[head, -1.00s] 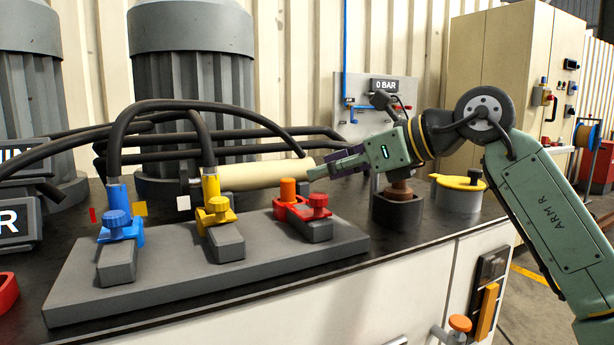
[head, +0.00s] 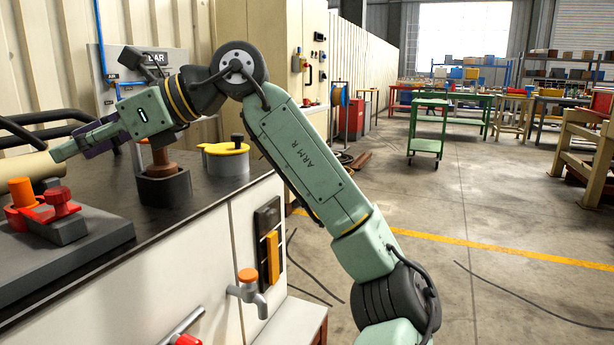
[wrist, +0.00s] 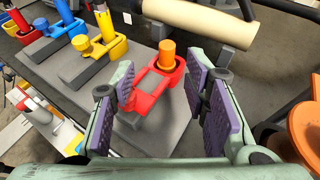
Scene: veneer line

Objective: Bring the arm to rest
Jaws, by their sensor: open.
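My green arm (head: 310,160), marked ARM R, rises from the lower right, bends at a dark joint and reaches left over the bench. My gripper (head: 62,152) is open above the bench, near the red clamp (head: 62,207) with its orange plug (head: 20,191). In the wrist view, my gripper's purple-padded fingers (wrist: 162,82) stand apart with nothing held. The red clamp (wrist: 152,88) and orange plug (wrist: 166,55) show beyond and between the fingers, and I cannot tell the exact gap. In the head view the fingers partly overlap.
A cream roller (head: 18,166) lies behind the clamp. A brown part in a dark holder (head: 165,188) and a yellow-lidded pot (head: 226,160) stand close beside my arm. Blue (wrist: 68,12) and yellow (wrist: 100,30) clamps share the plate. Open floor (head: 480,200) lies right.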

